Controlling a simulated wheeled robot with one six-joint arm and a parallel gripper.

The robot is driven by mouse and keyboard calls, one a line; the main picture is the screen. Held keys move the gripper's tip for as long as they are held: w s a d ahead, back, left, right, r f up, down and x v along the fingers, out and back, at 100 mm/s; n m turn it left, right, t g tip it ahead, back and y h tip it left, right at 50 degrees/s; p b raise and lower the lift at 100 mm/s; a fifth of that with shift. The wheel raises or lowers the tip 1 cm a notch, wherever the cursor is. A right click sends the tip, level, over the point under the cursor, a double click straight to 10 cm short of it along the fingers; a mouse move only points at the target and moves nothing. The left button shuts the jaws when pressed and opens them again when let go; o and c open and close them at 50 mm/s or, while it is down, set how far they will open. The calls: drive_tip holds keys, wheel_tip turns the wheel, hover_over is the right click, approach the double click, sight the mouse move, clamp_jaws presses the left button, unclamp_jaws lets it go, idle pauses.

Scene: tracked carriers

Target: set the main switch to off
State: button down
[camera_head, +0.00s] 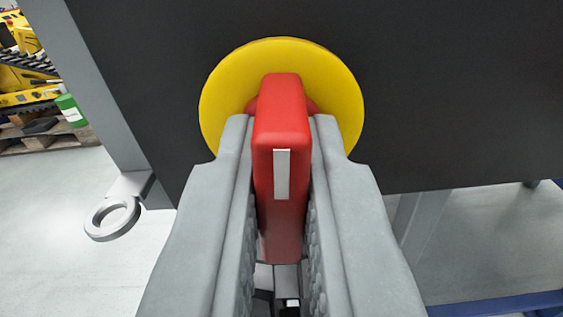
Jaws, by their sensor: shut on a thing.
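The main switch is a red handle (281,120) on a round yellow plate (225,95), fixed to a dark panel (440,90). The handle stands upright in the picture, with a white mark (282,173) on its front face. My gripper (281,150) is shut on the red handle, one grey finger on each side, with the fingertips close to the yellow plate. The lower part of the plate is hidden behind the handle and fingers. No on or off lettering is visible.
A grey ring on a bracket (113,218) sticks out at the panel's lower left corner. At the far left are a yellow machine (25,85), a green and white can (70,110) and a wooden pallet (45,140). A blue beam (500,304) lies low at right. Pale floor shows below the panel.

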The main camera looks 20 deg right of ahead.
drive_tip(key=shift+f+n, duration=0.1)
drive_tip(key=shift+n, duration=0.5)
drive_tip(key=c, duration=1.5)
unclamp_jaws()
drive_tip(key=shift+s, duration=0.15)
drive_tip(key=v, duration=1.7)
drive_tip(key=shift+s+a, duration=0.1)
